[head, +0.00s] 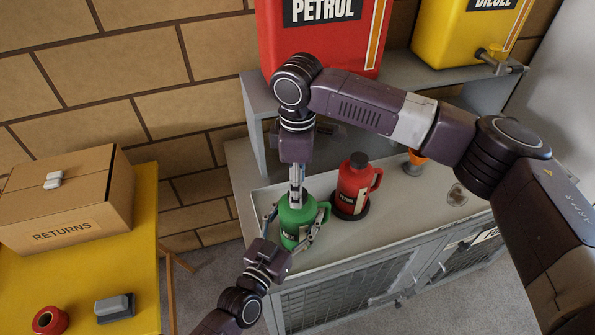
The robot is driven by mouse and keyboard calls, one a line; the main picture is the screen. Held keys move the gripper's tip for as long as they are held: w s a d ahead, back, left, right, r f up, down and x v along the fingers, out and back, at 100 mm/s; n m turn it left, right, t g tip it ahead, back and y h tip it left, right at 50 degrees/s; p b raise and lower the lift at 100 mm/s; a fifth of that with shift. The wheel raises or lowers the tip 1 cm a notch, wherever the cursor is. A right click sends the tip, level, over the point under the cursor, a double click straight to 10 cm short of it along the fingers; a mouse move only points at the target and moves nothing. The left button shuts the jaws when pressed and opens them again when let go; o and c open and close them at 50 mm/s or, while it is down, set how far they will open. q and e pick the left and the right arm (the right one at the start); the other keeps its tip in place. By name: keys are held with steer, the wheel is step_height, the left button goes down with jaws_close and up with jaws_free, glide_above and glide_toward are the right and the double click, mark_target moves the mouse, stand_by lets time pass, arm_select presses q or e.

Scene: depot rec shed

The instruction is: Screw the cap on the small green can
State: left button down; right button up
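The small green can (290,222) stands upright on the grey cabinet top, its handle to the right. My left gripper (293,228) comes from the lower left and has its fingers on either side of the can's body, closed on it. My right gripper (296,200) points straight down onto the can's top from above. Its fingers show edge-on, so I cannot tell how far apart they are. The cap does not show; the can's mouth is hidden by the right gripper.
A red can (353,187) with a black cap stands close right of the green can. The grey shelf (415,70) behind holds a red petrol container (325,40) and yellow diesel container (455,35). A yellow table (120,265) at left holds a returns box (65,205).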

steer(key=shift+f, duration=1)
steer(key=c, duration=1.2)
steer(key=shift+m, duration=0.9)
steer(key=o, duration=1.4)
steer(key=shift+c, duration=0.2)
step_height(320, 180, up, 12)
